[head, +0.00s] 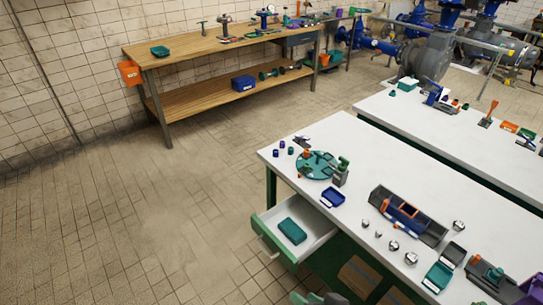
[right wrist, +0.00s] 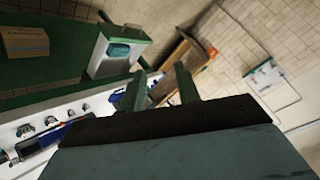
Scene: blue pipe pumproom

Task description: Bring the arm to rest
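My right gripper (right wrist: 161,80) shows in the right wrist view with its two green fingers apart and nothing between them. In the head view only a small part of the right gripper (head: 318,298) shows at the bottom edge, in front of the white workbench (head: 330,232). It appears clear of the bench and the drawer. My left gripper is in neither view.
A drawer (head: 268,236) in the workbench stands open with a teal box (head: 292,231) in it. A turntable (head: 311,172), a blue tray (head: 332,197) and a dark toolbox (head: 408,215) are on top. Floor at left is free.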

